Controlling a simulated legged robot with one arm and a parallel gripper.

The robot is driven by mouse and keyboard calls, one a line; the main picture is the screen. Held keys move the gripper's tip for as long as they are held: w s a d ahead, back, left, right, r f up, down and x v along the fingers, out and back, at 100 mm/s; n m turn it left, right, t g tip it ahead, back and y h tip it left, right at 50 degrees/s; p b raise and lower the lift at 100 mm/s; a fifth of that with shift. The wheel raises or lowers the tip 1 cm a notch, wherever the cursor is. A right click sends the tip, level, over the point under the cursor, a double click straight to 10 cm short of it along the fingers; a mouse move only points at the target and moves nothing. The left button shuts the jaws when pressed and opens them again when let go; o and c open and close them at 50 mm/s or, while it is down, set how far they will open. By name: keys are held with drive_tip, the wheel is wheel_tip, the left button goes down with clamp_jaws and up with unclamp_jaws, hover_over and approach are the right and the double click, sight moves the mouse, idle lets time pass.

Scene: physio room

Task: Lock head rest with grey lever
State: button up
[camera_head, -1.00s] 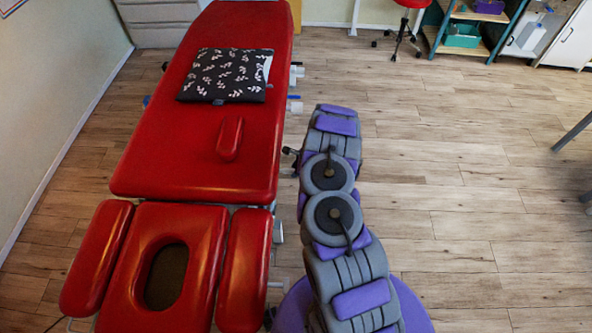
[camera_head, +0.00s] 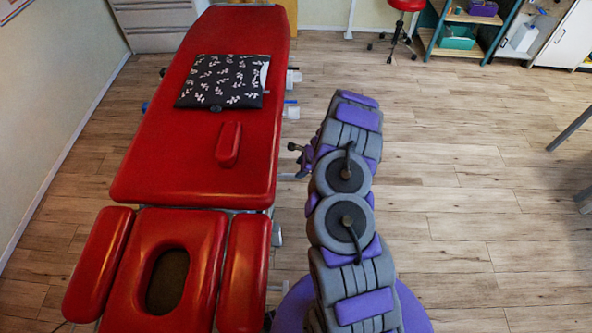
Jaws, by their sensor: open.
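The red head rest (camera_head: 205,250) with an oval face hole is at the near end of the red treatment table (camera_head: 185,160). Padded side rests flank it left (camera_head: 98,262) and right (camera_head: 243,270). A small light-grey part (camera_head: 276,236) shows below the table's right edge near the head rest; I cannot tell whether it is the grey lever. A thin grey rod (camera_head: 275,287) sticks out beside the right pad. My gripper (camera_head: 294,157) is small and dark in view, open, just right of the table's edge and apart from the pads. My arm hides the floor behind it.
A dark leaf-patterned cloth (camera_head: 222,81) lies on the table. A red stool (camera_head: 405,10) and shelf (camera_head: 462,35) stand far back.

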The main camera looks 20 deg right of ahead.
drive_tip(key=p+v, duration=0.2)
drive_tip(key=v, duration=0.7)
drive_tip(key=a+r+n+y, duration=0.2)
drive_tip(key=a+r+n, duration=0.4)
drive_tip(key=a+r, duration=0.7)
drive_tip(key=s+a+r+n+g, duration=0.3)
drive_tip(key=s+a+r+n, duration=0.45)
drive_tip(key=s+r, duration=0.4)
drive_tip(key=s+r+n+g+h, duration=0.1)
drive_tip(key=s+r+n, duration=0.2)
drive_tip(key=s, duration=0.6)
drive_tip(key=s+d+r+n+g+h, duration=0.1)
drive_tip(key=s+r+n+h, duration=0.1)
drive_tip(key=s+r, duration=0.3)
drive_tip(key=s+d+r+n+h, duration=0.1)
drive_tip(key=s+r+n, duration=0.3)
drive_tip(key=s, duration=1)
drive_tip(key=shift+g+h, duration=0.4)
drive_tip(key=shift+h, duration=0.1)
